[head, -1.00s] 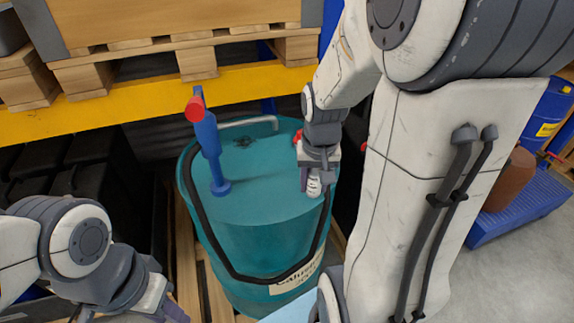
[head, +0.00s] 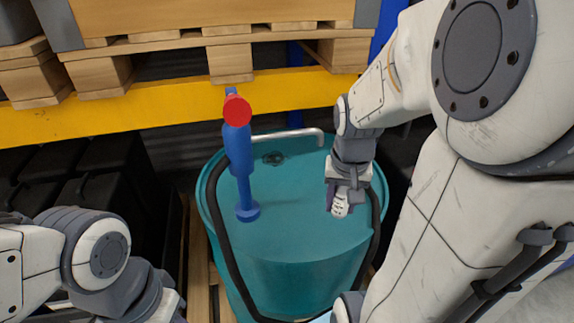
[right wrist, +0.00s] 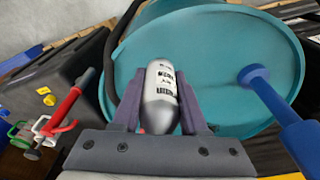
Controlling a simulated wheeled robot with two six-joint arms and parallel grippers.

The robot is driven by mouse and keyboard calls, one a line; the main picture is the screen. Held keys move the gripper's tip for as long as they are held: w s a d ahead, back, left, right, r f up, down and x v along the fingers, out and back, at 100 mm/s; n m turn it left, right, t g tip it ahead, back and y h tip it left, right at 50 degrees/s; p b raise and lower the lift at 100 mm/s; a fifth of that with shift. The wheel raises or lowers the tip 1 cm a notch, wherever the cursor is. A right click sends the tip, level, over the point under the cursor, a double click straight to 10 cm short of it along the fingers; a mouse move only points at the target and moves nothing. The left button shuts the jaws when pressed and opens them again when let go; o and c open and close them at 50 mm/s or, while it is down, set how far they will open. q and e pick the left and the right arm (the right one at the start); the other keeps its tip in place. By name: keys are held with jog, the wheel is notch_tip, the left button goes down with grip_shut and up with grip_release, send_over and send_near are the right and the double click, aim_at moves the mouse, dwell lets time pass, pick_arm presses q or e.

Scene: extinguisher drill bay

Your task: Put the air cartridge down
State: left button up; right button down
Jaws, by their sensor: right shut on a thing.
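The air cartridge (right wrist: 160,95) is a small silver-white cylinder with dark lettering and a rounded end. My right gripper (head: 341,196) is shut on it over the right part of the teal drum's lid (head: 300,222). The cartridge also shows in the head view (head: 340,208), below the fingers. In the right wrist view it sits between the two fingers of the gripper (right wrist: 160,108), with the lid behind it. I cannot tell whether it touches the lid. My left arm shows at the lower left of the head view, but its fingertips are out of frame.
A blue hand pump with a red top (head: 239,150) stands on the lid left of my right gripper. A black hose (head: 222,230) loops around the drum. A yellow rack beam (head: 160,103) with wooden pallets lies behind. The lid between pump and gripper is clear.

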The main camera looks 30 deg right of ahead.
jog(key=w+d+f+p, duration=0.1)
jog(key=w+d+f, duration=0.1)
jog(key=w, duration=0.1)
jog(key=w+d+f+p, duration=0.1)
jog(key=w+d+f, duration=0.1)
jog(key=w, duration=0.1)
jog(key=w+d+f+p, duration=0.1)
jog(key=w+d+f, duration=0.2)
notch_tip(320, 180, down, 4)
jog(key=shift+r+p, duration=0.15)
jog(key=shift+p, duration=0.45)
jog(key=shift+w, duration=0.1)
jog(key=shift+f, duration=0.2)
jog(key=shift+f, duration=0.15)
jog(key=shift+c, duration=2.2)
grip_release()
